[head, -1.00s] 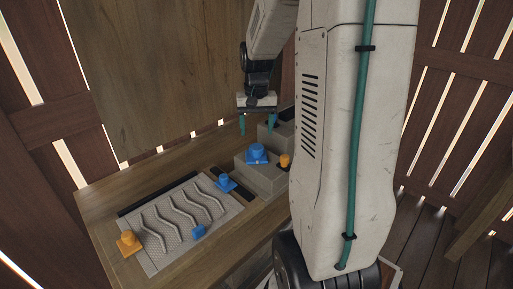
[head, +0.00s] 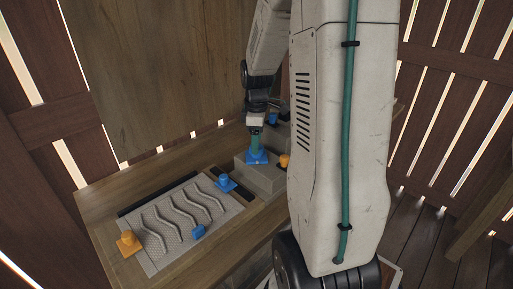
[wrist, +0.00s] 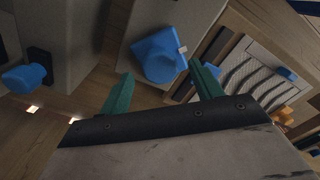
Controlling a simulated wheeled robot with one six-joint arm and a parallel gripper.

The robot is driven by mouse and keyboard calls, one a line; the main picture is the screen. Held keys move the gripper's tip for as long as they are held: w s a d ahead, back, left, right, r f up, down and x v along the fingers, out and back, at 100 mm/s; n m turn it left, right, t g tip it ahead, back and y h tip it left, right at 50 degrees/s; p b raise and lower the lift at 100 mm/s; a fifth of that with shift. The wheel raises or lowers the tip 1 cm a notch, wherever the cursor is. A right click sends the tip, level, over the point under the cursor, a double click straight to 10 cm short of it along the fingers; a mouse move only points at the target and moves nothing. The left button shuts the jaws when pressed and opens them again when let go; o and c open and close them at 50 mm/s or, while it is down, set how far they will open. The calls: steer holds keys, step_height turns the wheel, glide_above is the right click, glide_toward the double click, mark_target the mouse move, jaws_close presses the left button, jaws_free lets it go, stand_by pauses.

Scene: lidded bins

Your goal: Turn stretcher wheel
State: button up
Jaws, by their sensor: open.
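I cannot tell for sure which part is the stretcher wheel. A blue knob on a square blue base (head: 257,158) sits on a grey stepped block (head: 262,178). My gripper (head: 256,144) is right above or at this knob in the head view and hides its upper part. In the wrist view my gripper (wrist: 162,90) is open, with its green fingers apart. The blue knob (wrist: 160,56) shows just beyond and between the fingertips. I cannot tell whether they touch it.
A grey tray with wavy ridges (head: 155,250) lies on the wooden table (head: 105,195). Blue knobs (head: 225,183) and an orange knob (head: 129,243) stand around it. Another orange knob (head: 284,160) is beside the block. Another blue knob (wrist: 25,78) is left in the wrist view.

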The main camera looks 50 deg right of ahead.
steer(key=shift+f, duration=1.7)
steer(key=c, duration=1)
steer(key=shift+m, duration=0.4)
steer(key=m, duration=1.4)
steer(key=shift+r+m, duration=0.1)
steer(key=shift+m, duration=0.3)
steer(key=m, duration=0.4)
steer(key=shift+m, duration=0.3)
